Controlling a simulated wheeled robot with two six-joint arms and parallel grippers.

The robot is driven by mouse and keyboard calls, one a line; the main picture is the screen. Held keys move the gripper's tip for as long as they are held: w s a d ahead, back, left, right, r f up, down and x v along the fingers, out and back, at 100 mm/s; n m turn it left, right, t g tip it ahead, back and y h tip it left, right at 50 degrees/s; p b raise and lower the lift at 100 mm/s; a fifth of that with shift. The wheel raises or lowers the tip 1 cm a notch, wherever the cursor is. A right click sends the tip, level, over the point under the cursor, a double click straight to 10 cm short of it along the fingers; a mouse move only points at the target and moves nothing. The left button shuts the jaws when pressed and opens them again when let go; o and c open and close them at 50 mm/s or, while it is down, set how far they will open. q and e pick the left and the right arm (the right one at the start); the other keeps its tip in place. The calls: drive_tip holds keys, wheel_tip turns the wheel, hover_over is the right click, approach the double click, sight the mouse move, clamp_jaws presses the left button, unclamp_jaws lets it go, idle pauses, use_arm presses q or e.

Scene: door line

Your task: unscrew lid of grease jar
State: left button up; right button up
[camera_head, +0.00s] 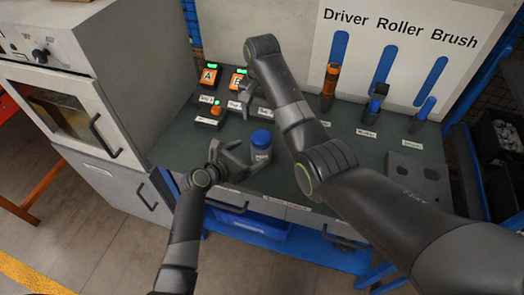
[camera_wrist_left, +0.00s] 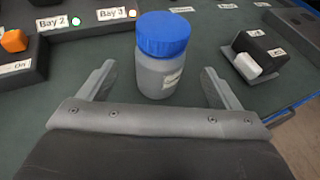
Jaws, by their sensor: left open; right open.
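The grease jar, a grey-white jar (camera_head: 261,154) with a blue lid (camera_head: 261,138), stands upright on the dark green bench top. In the left wrist view the jar (camera_wrist_left: 160,78) and its blue lid (camera_wrist_left: 163,33) show large, with the lid on the jar. My left gripper (camera_head: 249,155) is open, low over the bench, with its fingers on either side of the jar. In the wrist view gaps show between the jar and both fingers. My right gripper (camera_head: 252,100) is open, back left of the jar, near the orange boxes, and partly hidden by its own arm.
Orange boxes marked with letters (camera_head: 209,77) and a small black box with an orange button (camera_head: 208,121) stand back left. A Driver Roller Brush board (camera_head: 400,45) with tools is behind. A grey block with holes (camera_head: 418,176) is at right. A grey oven-like cabinet (camera_head: 60,100) stands left.

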sight(262, 146)
use_arm(q)
drive_tip(key=shift+x, duration=3.5)
use_arm(e)
drive_tip(key=shift+s+a, duration=0.1)
drive_tip(key=shift+a, duration=0.05)
use_arm(q)
clamp_jaws()
use_arm(e)
drive_tip(key=m, duration=0.3)
drive_tip(key=shift+m, duration=0.4)
drive_tip(key=shift+f+m, duration=0.25)
drive_tip(key=shift+m, duration=0.05)
wheel_tip(262, 146, down, 7)
drive_tip(key=shift+f, duration=0.2)
drive_tip(key=shift+c, duration=0.4)
